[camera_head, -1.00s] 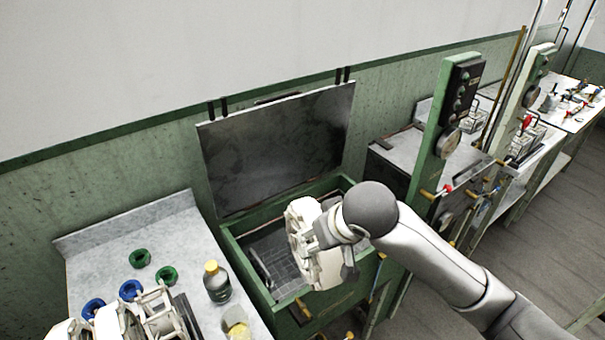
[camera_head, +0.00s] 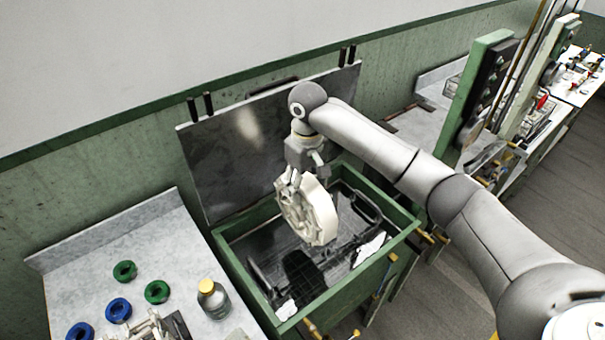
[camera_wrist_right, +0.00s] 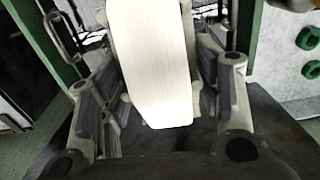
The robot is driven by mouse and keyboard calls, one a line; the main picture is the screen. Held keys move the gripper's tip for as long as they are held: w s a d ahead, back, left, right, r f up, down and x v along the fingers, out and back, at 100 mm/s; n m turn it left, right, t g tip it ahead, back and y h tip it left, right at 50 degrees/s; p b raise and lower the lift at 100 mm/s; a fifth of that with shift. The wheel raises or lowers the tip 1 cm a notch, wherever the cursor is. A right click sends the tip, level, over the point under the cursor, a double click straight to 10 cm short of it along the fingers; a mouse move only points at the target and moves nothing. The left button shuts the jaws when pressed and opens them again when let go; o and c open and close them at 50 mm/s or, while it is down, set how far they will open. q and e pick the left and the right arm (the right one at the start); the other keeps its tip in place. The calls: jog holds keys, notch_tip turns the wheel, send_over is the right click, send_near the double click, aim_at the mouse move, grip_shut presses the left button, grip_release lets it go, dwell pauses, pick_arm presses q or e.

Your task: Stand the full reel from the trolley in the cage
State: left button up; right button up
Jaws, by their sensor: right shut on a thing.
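The full reel (camera_head: 308,213), a white wheel with a spoked side, hangs upright in my right gripper (camera_head: 303,178) above the open green basin (camera_head: 238,268). The fingers point down and are shut on the reel's upper part. In the right wrist view the reel's white wound face (camera_wrist_right: 152,65) stands between both fingers. The dark cage (camera_head: 262,278) lies inside the basin below the reel. The reel and its shadow hide part of the cage. The gap between reel and cage is hard to judge.
The basin's grey lid (camera_head: 225,155) stands open behind. A green control post (camera_head: 478,85) stands to the right.

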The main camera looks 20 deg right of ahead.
pick_arm(q)
jog(key=s, duration=0.7)
pick_arm(e)
jog(key=f, duration=0.1)
jog(key=s+f, duration=0.1)
jog(key=shift+s+a+f, duration=0.1)
jog(key=shift+f, duration=0.2)
pick_arm(q)
jog(key=w, duration=0.6)
pick_arm(e)
send_over(306, 226)
notch_tip(306, 226, down, 5)
jog(key=shift+f, duration=0.15)
notch_tip(306, 226, down, 4)
jog(key=shift+a+f+b, duration=0.1)
jog(key=shift+f+b, duration=0.15)
jog(key=shift+b, duration=0.55)
notch_tip(306, 226, down, 6)
jog(key=b, duration=0.7)
jog(key=shift+f, duration=0.25)
pick_arm(q)
notch_tip(306, 226, down, 20)
jog(key=s+b, duration=0.2)
jog(key=b, duration=0.9)
jog(key=shift+s, duration=0.15)
pick_arm(e)
notch_tip(306, 226, down, 13)
